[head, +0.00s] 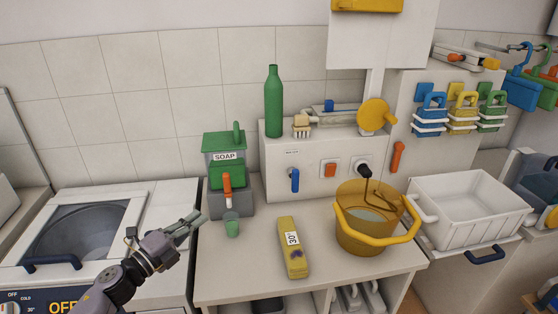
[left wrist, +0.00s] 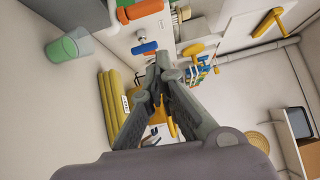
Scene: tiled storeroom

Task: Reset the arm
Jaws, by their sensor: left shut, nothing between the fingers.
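My left gripper (head: 190,225) comes in from the lower left in the head view. It hangs in the air in front of the green soap dispenser (head: 226,172), left of a small green cup (head: 232,225). Its fingers are shut and hold nothing. In the left wrist view my left gripper (left wrist: 158,72) points away from the camera with its fingertips together. The green cup shows there too (left wrist: 66,48), at the upper left, apart from the fingers. My right gripper is not in either view.
A yellow packet (head: 292,262) lies on the counter, left of a yellow bucket (head: 362,235). A white basin (head: 470,207) is at the right. A green bottle (head: 273,105) stands on the raised ledge. A top-loading washer (head: 85,235) is at the left. The counter's front is clear.

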